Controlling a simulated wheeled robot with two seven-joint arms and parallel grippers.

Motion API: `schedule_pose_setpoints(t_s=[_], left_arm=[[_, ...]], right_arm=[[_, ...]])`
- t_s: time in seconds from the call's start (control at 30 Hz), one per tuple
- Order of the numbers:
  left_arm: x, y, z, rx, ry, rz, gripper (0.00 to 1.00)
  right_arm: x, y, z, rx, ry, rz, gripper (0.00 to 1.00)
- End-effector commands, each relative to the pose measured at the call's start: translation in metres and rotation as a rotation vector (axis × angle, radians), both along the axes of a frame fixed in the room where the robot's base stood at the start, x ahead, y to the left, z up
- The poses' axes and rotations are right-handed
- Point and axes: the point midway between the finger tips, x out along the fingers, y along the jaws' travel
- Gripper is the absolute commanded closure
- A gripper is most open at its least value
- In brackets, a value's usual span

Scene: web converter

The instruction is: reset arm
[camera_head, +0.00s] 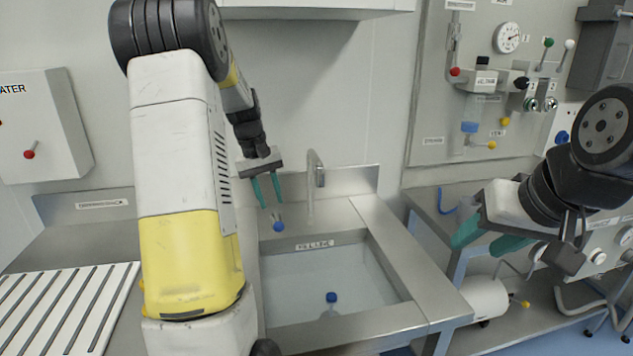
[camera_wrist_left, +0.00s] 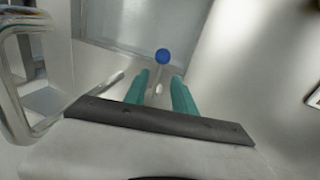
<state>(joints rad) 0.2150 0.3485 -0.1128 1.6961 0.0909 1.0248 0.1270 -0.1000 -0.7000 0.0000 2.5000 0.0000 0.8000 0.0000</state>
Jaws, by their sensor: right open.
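My left gripper (camera_head: 268,190) hangs over the back ledge of the sink, with its two green fingers pointing down and apart. My left arm covers part of the counter.
A curved tap (camera_head: 317,170) stands just right of my left gripper. A wall panel (camera_head: 432,110) with valves and a gauge is behind my right arm. A white box (camera_head: 45,125) with a red-tipped lever is at left.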

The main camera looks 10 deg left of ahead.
Motion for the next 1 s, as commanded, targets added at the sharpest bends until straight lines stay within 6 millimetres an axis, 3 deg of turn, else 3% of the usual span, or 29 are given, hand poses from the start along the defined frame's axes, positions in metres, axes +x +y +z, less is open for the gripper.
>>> schedule_pose_setpoints(t_s=[0.17,0.27,0.4,0.6,0.8,1.0], left_arm=[[-0.008,-0.009,0.014,0.004,-0.025,-0.021,0.68],[-0.022,-0.025,0.036,0.012,-0.069,-0.057,0.68],[-0.054,-0.053,0.069,0.029,-0.147,-0.127,0.68],[-0.108,-0.091,0.103,0.054,-0.259,-0.231,0.68],[-0.165,-0.122,0.119,0.087,-0.374,-0.336,0.68],[-0.216,-0.143,0.119,0.119,-0.478,-0.427,0.68]], right_arm=[[0.000,0.000,0.000,0.000,0.000,0.000,0.52],[0.000,0.000,0.000,0.000,0.000,0.000,0.52],[0.000,0.000,0.000,0.000,0.000,0.000,0.52],[0.000,0.000,0.000,0.000,0.000,0.000,0.52],[0.000,0.000,0.000,0.000,0.000,0.000,0.52],[0.000,0.000,0.000,0.000,0.000,0.000,0.52]])
